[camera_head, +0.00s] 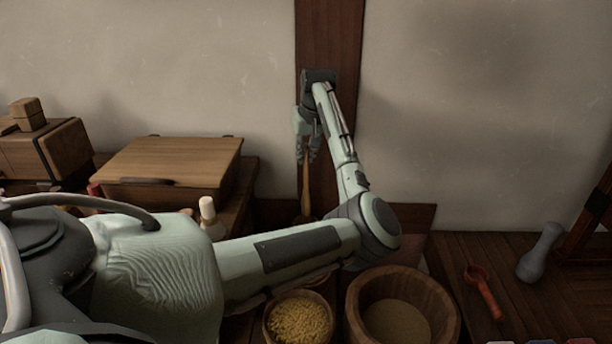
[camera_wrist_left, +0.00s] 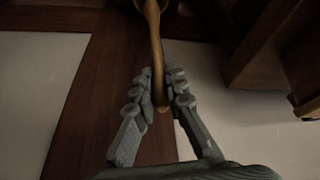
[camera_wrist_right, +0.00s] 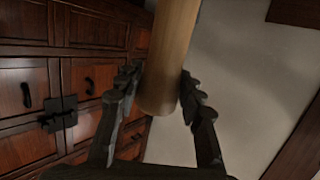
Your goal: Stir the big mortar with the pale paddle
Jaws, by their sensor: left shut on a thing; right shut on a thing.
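The big mortar (camera_head: 447,306) is a wide wooden bowl with brownish meal inside, at the bottom right of centre in the head view. My left gripper (camera_head: 308,154) is shut on the handle of the pale paddle (camera_head: 305,185), above and left of the mortar, apart from it. The paddle hangs down, its lower end near my forearm. In the left wrist view, the fingers (camera_wrist_left: 160,90) close around the thin tan handle (camera_wrist_left: 156,45); its far end is cut off. My right gripper (camera_wrist_right: 157,90), only in its wrist view, is shut on a thick wooden rod (camera_wrist_right: 172,50).
A bowl of yellow grain (camera_head: 300,318) stands left of the mortar. A red scoop (camera_head: 485,292) and a grey pestle (camera_head: 540,252) lie to the right. A wooden box (camera_head: 170,160) and white-topped bottle (camera_head: 208,210) are at left. Drawers (camera_wrist_right: 85,85) show in the right wrist view.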

